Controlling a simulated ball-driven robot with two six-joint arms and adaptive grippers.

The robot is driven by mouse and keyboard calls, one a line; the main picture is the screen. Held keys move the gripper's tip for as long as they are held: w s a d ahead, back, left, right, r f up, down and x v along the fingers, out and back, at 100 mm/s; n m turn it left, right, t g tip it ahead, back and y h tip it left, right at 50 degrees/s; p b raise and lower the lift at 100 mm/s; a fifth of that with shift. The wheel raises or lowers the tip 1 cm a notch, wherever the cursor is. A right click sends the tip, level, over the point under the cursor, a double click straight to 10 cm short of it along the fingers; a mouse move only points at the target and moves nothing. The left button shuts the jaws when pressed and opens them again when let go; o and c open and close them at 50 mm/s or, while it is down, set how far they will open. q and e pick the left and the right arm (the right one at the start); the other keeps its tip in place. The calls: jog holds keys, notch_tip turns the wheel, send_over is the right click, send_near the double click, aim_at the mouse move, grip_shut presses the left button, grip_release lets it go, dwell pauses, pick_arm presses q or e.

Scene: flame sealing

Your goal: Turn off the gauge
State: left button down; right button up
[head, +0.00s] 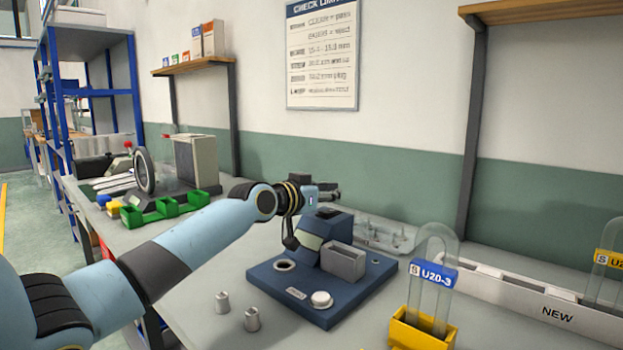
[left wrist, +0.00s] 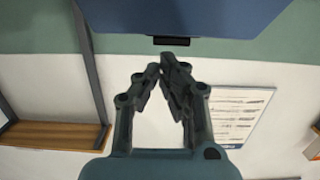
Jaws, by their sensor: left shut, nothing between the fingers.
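The gauge is a blue housing (head: 314,230) with a slanted face on a dark blue base plate (head: 266,278). A small black part (head: 326,212) sits on top of the housing. My left gripper (head: 330,191) is shut and empty, just above and behind the housing top. In the left wrist view the shut fingertips (left wrist: 168,64) point at a black part (left wrist: 171,41) on the edge of the blue housing (left wrist: 190,14), with a small gap in the picture. I cannot tell if they touch. Whether the gauge is on cannot be read. My right gripper is not in view.
A grey block (head: 343,260) and a white round knob (head: 321,299) are on the base plate. Two metal cylinders (head: 252,319) stand in front. A yellow holder (head: 420,333) with a U-shaped tube tagged U20-3 (head: 435,273) is at right. Green bins (head: 165,209) are at left.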

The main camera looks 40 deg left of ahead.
aim_at(331, 212)
pick_arm(q)
notch_tip(331, 212, up, 3)
jog(key=shift+w+r+p, duration=0.1)
jog(key=shift+w+p, duration=0.05)
jog(key=shift+p, duration=0.6)
jog(key=s+r+p, duration=0.2)
jog(key=s, duration=0.7)
jog(key=shift+s+a+r, duration=0.2)
jog(key=shift+a, duration=0.15)
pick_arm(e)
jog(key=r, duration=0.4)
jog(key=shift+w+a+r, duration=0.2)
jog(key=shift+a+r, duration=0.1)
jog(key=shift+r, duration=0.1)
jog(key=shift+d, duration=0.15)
